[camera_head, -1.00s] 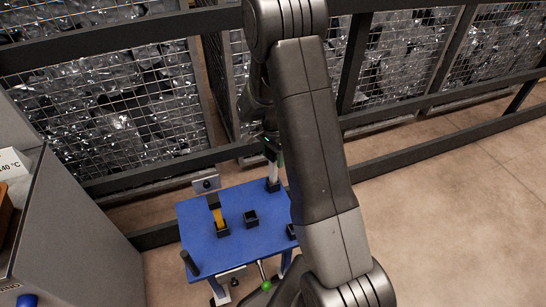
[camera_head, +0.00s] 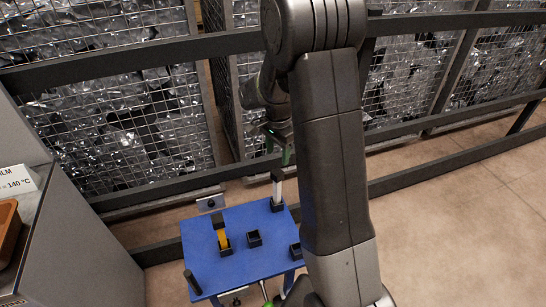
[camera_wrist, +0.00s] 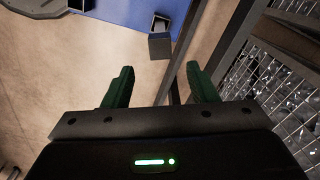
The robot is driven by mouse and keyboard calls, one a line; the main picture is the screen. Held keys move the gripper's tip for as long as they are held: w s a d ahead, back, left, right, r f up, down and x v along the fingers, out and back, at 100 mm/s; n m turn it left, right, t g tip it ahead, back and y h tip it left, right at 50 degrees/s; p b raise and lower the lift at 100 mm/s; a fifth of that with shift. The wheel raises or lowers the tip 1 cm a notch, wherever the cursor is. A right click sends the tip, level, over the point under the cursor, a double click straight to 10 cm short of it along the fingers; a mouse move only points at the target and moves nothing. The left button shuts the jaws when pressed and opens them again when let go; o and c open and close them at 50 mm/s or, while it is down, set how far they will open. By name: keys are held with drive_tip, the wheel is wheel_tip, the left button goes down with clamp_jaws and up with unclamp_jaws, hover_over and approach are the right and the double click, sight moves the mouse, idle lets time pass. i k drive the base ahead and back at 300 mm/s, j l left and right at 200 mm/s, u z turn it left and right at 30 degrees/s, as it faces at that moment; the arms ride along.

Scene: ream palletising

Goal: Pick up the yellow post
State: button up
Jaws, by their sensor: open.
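The yellow post (camera_head: 223,239) stands upright in a black socket (camera_head: 226,250) on the left part of the blue table (camera_head: 205,270). Its top is black. My gripper (camera_head: 281,148) is to the right of and beyond the yellow post in the head view, above a pale post (camera_head: 277,187) at the table's far corner. In the wrist view, my green fingers (camera_wrist: 160,85) are spread apart with nothing between them. The yellow post does not show in the wrist view.
An empty-looking black socket (camera_head: 254,238) is mid-table and another (camera_head: 296,250) is at the right edge. A black upright handle (camera_head: 192,282) stands at the near left corner. A dark rail (camera_head: 160,192) and mesh cages (camera_head: 125,120) lie behind. A grey cabinet (camera_head: 75,240) stands left.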

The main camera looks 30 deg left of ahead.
sight(218, 224)
drive_tip(key=u, duration=2.2)
